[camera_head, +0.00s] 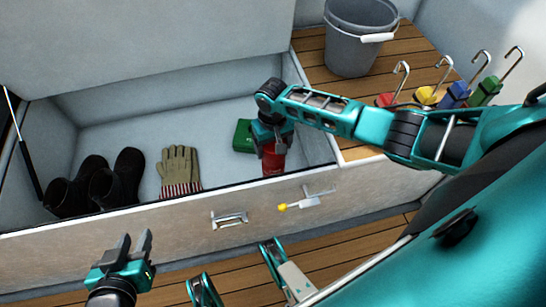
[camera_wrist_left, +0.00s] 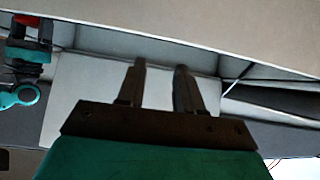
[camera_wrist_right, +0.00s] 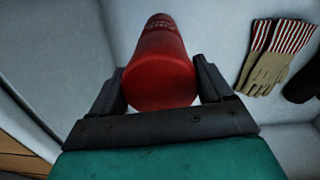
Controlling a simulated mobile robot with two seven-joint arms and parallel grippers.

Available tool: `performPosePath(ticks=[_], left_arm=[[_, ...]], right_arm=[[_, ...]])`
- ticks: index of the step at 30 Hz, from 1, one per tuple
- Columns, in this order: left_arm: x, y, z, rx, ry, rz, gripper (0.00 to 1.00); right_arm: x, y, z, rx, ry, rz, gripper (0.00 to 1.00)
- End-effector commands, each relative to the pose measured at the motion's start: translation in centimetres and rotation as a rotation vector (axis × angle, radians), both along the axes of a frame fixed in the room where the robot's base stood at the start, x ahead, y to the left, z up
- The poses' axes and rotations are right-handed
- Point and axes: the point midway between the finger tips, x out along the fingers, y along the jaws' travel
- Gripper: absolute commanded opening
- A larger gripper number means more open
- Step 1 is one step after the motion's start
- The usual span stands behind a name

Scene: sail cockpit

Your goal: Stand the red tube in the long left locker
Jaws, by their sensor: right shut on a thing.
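The long left locker (camera_head: 110,225) is open, with its inside in view. The red tube (camera_head: 273,160) is inside it near the right end, and my right gripper (camera_head: 271,140) reaches in over the locker from the right. In the right wrist view the red tube (camera_wrist_right: 160,65) lies between the two fingers of my right gripper (camera_wrist_right: 165,95), which is shut on it. I cannot tell whether the tube's far end touches the locker floor. My left gripper (camera_head: 135,245) is outside, in front of the locker wall, open and empty; its fingers also show in the left wrist view (camera_wrist_left: 160,85).
The locker holds black boots (camera_head: 117,180), gloves (camera_head: 180,170) with striped cuffs and a green box (camera_head: 243,136) beside the tube. A grey bucket (camera_head: 350,45) and several coloured hooked items (camera_head: 428,96) stand on the wooden seat (camera_head: 310,65). A latch (camera_head: 305,201) is on the front wall.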

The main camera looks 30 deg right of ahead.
Motion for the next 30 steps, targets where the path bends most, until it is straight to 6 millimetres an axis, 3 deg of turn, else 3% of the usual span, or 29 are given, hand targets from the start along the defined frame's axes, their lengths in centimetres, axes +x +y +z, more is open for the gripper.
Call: performPosePath(ticks=[5, 13, 25, 26, 30], left_arm=[[0.1, -0.3, -0.1, -0.01, 0.002, 0.003, 0.35], [0.5, -0.8, -1.0, -0.021, -0.004, -0.006, 0.35], [0.8, -1.1, -0.4, -0.025, -0.013, -0.012, 0.35], [0.8, -1.1, -0.3, -0.025, -0.013, -0.012, 0.35], [0.8, -1.1, -0.3, -0.025, -0.012, -0.012, 0.35]], right_arm=[[0.1, 0.0, -1.1, 0.001, -0.002, 0.0, 0.04], [0.1, 0.1, -4.8, 0.001, -0.001, -0.001, 0.04], [0.1, 0.0, -5.2, 0.001, -0.002, -0.001, 0.04], [0.0, 0.0, -5.2, 0.0, -0.001, 0.0, 0.81], [0.0, 0.0, -5.2, 0.0, 0.0, 0.0, 0.94]])
